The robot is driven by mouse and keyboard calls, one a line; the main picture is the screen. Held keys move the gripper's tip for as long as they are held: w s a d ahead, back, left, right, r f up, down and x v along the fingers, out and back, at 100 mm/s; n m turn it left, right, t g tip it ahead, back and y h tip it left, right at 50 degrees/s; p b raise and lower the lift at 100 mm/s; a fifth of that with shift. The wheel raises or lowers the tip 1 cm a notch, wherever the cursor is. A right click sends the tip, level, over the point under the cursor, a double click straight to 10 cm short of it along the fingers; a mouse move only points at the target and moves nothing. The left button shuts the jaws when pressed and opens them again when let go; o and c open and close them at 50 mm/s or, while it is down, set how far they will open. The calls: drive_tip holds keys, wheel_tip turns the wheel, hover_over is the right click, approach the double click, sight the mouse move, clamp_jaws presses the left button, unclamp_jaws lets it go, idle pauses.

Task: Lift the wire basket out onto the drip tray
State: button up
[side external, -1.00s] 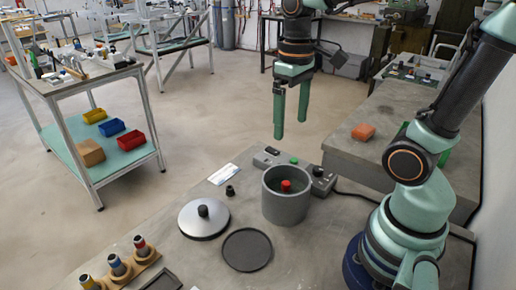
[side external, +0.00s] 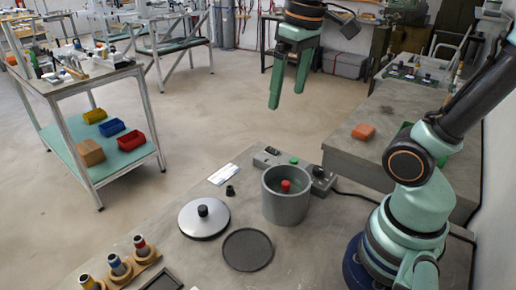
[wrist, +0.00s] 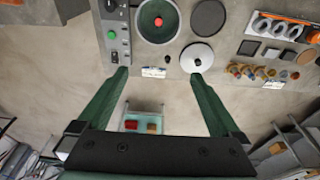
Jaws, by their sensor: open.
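A grey round pot (side external: 286,210) stands on the bench with its top open. A red knob (side external: 285,186) shows inside it, seemingly the basket's handle; the wire mesh itself cannot be made out. In the wrist view the knob (wrist: 158,21) sits mid-pot over a green interior. A dark flat round disc (side external: 247,250), apparently the drip tray, lies bare in front of the pot; it also shows in the wrist view (wrist: 208,19). My gripper (side external: 287,99) is open and empty, high above and apart from the pot, its fingers pointing down at a slant.
A silver lid with a black knob (side external: 204,219) lies left of the pot. A control box (side external: 270,158) with a green button is behind the pot. Colour-banded pegs in a wooden rack (side external: 120,268) stand front left. An orange block (side external: 363,131) rests on the raised slab at right.

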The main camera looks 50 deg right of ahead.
drive_tip(key=f+t, duration=0.1)
drive_tip(key=a+f+t, duration=0.1)
drive_tip(key=f, duration=0.1)
drive_tip(key=f+t, duration=0.1)
drive_tip(key=f, duration=0.1)
drive_tip(key=shift+w+a+f, duration=0.2)
drive_tip(key=shift+w+a, duration=0.05)
drive_tip(key=shift+a, duration=0.15)
drive_tip(key=shift+f+t, duration=0.25)
drive_tip(key=shift+t, duration=0.05)
drive_tip(key=c, duration=0.6)
drive_tip(key=n+g, duration=0.6)
drive_tip(key=n, duration=1.2)
approach(286, 183)
drive_tip(key=shift+s+d+f, duration=0.1)
drive_tip(key=shift+s+d, duration=0.05)
drive_tip(key=shift+s, duration=0.15)
drive_tip(key=shift+w+f, duration=0.15)
drive_tip(key=shift+f, duration=5.75)
